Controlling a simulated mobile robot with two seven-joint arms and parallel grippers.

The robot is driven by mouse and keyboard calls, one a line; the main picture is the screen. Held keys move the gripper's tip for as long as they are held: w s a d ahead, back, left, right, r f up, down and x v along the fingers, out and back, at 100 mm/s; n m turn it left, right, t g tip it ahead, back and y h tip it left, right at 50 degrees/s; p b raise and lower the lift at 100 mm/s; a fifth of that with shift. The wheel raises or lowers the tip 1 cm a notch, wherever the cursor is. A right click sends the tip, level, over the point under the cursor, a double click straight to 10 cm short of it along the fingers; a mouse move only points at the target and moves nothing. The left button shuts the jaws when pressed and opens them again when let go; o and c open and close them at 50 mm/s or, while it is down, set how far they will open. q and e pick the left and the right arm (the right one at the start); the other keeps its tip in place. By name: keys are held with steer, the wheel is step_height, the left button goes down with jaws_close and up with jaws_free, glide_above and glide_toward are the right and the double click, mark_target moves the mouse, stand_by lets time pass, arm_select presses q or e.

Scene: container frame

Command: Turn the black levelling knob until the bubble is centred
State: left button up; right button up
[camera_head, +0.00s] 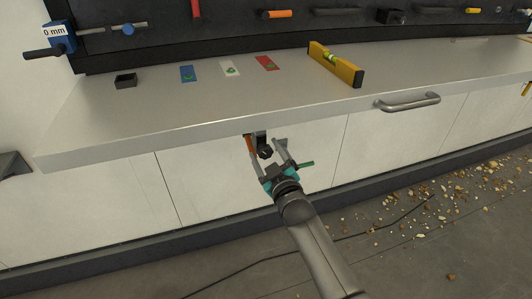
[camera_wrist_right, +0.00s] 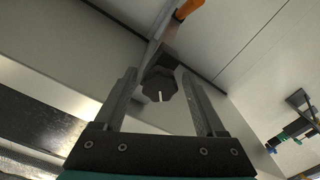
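The black levelling knob (camera_head: 265,152) sits under the front edge of the workbench (camera_head: 120,148). In the right wrist view the knob (camera_wrist_right: 159,84) is faceted and has a white mark pointing down. My right gripper (camera_head: 266,143) is open, one finger on each side of the knob, with a visible gap to both fingers in the right wrist view. A yellow spirit level (camera_head: 346,70) with a green vial (camera_head: 330,57) lies on the bench top; its bubble is too small to read. My left gripper is not in view.
An orange part (camera_head: 250,145) is close beside the knob. A metal handle (camera_head: 408,102) is on the bench front to the right. Blue, white and red cards (camera_head: 267,63) and a small black box (camera_head: 125,80) lie on the bench. Debris and a cable are on the floor.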

steer(key=shift+o, duration=0.3)
steer(key=shift+s+d, duration=0.1)
steer(key=shift+s, duration=0.15)
steer(key=p+v, duration=0.2)
steer(key=v, duration=1.2)
steer(key=shift+s+d+p, duration=0.2)
steer(key=shift+s+p, duration=0.1)
steer(key=shift+s, duration=0.05)
steer(key=shift+r, duration=0.1)
